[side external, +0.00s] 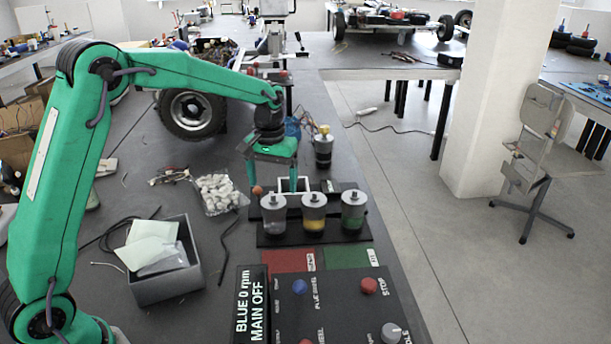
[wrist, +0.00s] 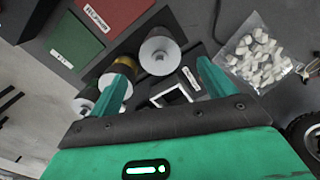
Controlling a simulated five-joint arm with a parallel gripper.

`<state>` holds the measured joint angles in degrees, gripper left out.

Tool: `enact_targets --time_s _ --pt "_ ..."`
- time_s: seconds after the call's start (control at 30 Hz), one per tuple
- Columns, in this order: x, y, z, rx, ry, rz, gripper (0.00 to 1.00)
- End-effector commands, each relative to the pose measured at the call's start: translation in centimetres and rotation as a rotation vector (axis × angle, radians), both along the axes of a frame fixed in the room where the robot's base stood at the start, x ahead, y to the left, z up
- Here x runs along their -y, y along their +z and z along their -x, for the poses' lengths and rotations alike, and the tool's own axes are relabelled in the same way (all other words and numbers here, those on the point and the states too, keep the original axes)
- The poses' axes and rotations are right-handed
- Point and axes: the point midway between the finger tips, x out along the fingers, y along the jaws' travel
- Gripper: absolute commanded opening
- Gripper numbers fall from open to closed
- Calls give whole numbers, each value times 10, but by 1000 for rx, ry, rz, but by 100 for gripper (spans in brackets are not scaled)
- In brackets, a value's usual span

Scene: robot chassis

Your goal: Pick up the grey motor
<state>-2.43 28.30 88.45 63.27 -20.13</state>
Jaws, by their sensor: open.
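The grey motor (side external: 273,216) is a short upright cylinder with a light grey cap, leftmost of three on a black rack (side external: 315,238) in the side view. In the wrist view its round top (wrist: 160,52) shows just beyond the space between the fingers. My gripper (side external: 272,184) is open and empty, pointing down just behind the grey motor. In the wrist view my gripper (wrist: 164,66) has its two green fingers spread wide, the left one overlapping the yellow motor (wrist: 119,70) in the picture. I cannot tell the height gap.
The yellow motor (side external: 314,215) and green motor (side external: 353,213) stand close beside it. A dark motor (side external: 323,152) is behind. A bag of white parts (side external: 218,193) and a grey box (side external: 165,287) are left. A control panel (side external: 335,310) is in front.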

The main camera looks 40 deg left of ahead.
Motion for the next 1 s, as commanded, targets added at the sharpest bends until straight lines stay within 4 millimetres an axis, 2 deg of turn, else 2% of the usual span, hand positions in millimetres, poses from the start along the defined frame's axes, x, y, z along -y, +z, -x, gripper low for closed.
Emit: enact_targets --time_s 0.13,0.53,0.83,1.0 --pt "0 -13 1 -3 -1 0 82" --pt "0 -24 1 -2 -1 0 82" --pt "0 -58 1 -2 -1 0 82" --pt "0 -68 1 0 -1 0 82"
